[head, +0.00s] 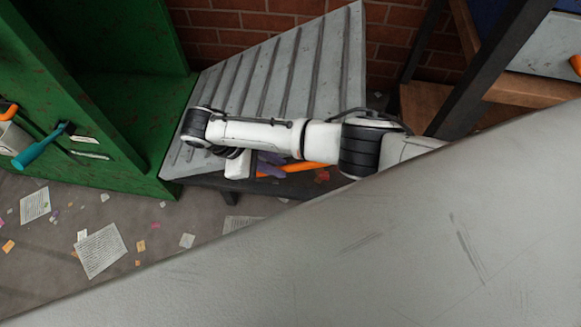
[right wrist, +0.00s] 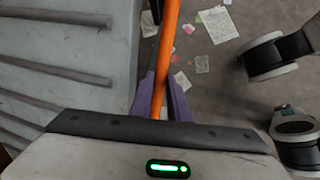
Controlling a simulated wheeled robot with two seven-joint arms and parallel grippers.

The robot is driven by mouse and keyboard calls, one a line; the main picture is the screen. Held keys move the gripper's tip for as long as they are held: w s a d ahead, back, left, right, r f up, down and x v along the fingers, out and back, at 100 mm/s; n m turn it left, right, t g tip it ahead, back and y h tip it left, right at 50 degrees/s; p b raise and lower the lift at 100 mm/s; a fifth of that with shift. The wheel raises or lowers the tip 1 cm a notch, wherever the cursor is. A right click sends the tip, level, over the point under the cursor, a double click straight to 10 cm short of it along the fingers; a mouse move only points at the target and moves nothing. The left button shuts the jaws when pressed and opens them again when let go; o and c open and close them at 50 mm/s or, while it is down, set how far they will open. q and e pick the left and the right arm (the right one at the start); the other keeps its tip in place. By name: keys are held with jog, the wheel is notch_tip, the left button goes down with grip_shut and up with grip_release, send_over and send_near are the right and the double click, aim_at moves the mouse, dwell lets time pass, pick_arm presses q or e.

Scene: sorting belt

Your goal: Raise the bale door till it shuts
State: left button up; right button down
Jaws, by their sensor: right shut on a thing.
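The bale door (head: 290,75) is a grey ribbed panel beside the green baler (head: 172,125). It is lowered, away from the baler's open front; its exact tilt is hard to tell. An orange bar (head: 306,166) runs along its near edge. My right arm reaches across the door, and my right gripper (head: 268,164) is at that edge. In the right wrist view its purple fingers (right wrist: 160,100) are shut on the orange bar (right wrist: 169,45), with the ribbed door (right wrist: 60,60) on the left. The fingertips are partly hidden. My left gripper is not in view.
A large grey surface (head: 350,255) fills the foreground. Tools with teal and orange handles (head: 40,148) hang on the baler's side. A brick wall (head: 250,25) stands behind, and a wooden bench (head: 500,92) at right. Paper scraps (head: 100,250) litter the floor.

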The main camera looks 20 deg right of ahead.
jog(key=v, duration=0.3)
jog(key=shift+w+f, duration=0.1)
jog(key=shift+w, duration=0.2)
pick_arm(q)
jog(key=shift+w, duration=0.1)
pick_arm(e)
jog(key=shift+w+a+r+h, duration=0.1)
jog(key=shift+a+r+h, duration=0.15)
jog(key=shift+r+h, duration=0.05)
jog(key=c, duration=1.7)
grip_release()
